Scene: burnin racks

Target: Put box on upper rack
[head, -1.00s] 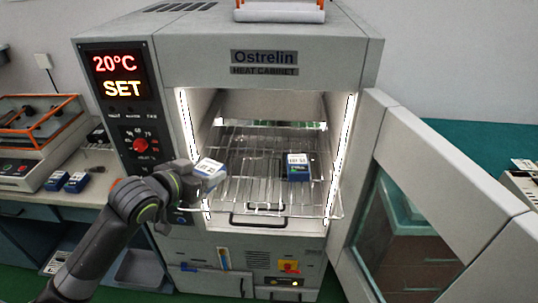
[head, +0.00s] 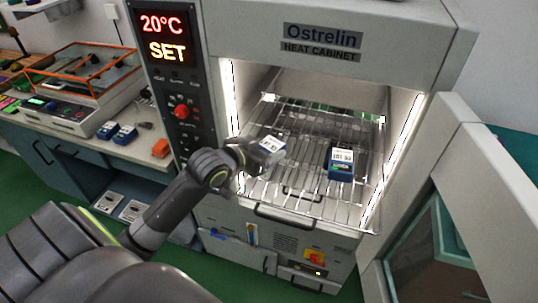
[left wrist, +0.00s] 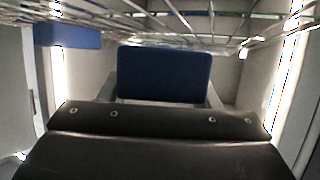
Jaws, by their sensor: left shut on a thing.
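A blue box with a white label on top (head: 271,146) is held in my left gripper (head: 258,152), which is shut on it. The gripper is inside the cabinet opening, over the left front part of the wire rack (head: 300,192). In the left wrist view the held box (left wrist: 163,74) fills the middle between the fingers. A second blue box with a white label (head: 341,163) sits on the rack to the right, apart from the held one. It also shows in the left wrist view (left wrist: 67,36). I cannot tell whether the held box touches the rack. My right gripper is out of view.
The heat cabinet's door (head: 480,190) stands open at the right. The control panel (head: 172,80) is left of the opening. More blue boxes (head: 123,136) stand on the left counter. The rack's back and the space between the boxes look free.

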